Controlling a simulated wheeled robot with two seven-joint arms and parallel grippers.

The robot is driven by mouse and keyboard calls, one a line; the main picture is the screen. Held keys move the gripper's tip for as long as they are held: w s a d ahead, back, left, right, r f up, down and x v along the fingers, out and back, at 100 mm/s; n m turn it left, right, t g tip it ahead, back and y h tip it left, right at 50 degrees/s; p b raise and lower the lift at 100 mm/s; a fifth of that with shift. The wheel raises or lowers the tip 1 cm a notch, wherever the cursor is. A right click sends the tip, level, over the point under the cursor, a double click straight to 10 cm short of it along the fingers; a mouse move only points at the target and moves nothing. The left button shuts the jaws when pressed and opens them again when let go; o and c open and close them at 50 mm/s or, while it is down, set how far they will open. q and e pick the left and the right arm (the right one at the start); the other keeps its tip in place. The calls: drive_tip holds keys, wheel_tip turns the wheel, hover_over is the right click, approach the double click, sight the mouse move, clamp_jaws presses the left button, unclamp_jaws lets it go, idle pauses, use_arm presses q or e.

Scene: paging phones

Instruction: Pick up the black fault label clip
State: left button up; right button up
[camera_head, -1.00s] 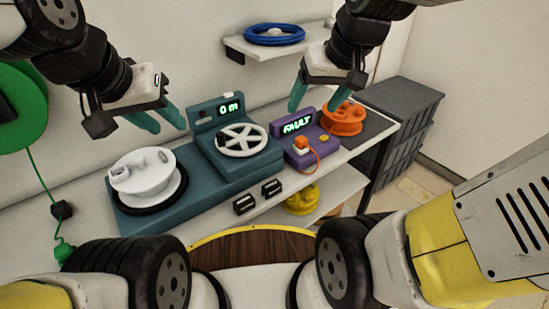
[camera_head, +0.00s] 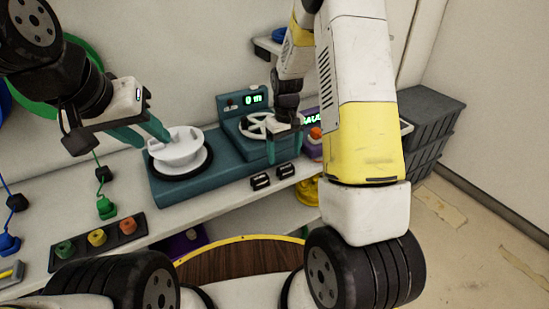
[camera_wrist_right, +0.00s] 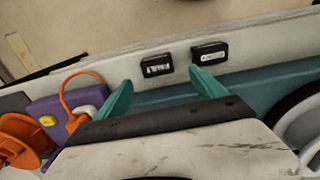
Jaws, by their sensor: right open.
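The black fault label clip (camera_wrist_right: 158,65) sits on the pale front edge of the bench, with white lettering that reads like FAULT in the right wrist view. In the head view it is the right one of two black clips (camera_head: 285,171). The other black clip (camera_wrist_right: 209,52) is beside it, its label too small to read. My right gripper (camera_wrist_right: 161,78) is open and empty, its teal fingertips just short of the fault clip. It also shows in the head view (camera_head: 284,153), above the clips.
The teal machine (camera_head: 230,155) carries a white reel (camera_head: 178,150) and a handwheel. A purple box (camera_wrist_right: 65,115) and an orange reel (camera_wrist_right: 22,140) stand beside it. Coloured plugs sit in a dark strip (camera_head: 100,240) at left. Grey crates (camera_head: 432,125) stand at right.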

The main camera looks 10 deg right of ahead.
sight(286, 167)
drive_tip(key=f, duration=0.7)
drive_tip(key=shift+s+d, duration=0.15)
drive_tip(key=shift+d, duration=0.1)
drive_tip(key=c, duration=1.4)
drive_tip(key=shift+r, duration=0.1)
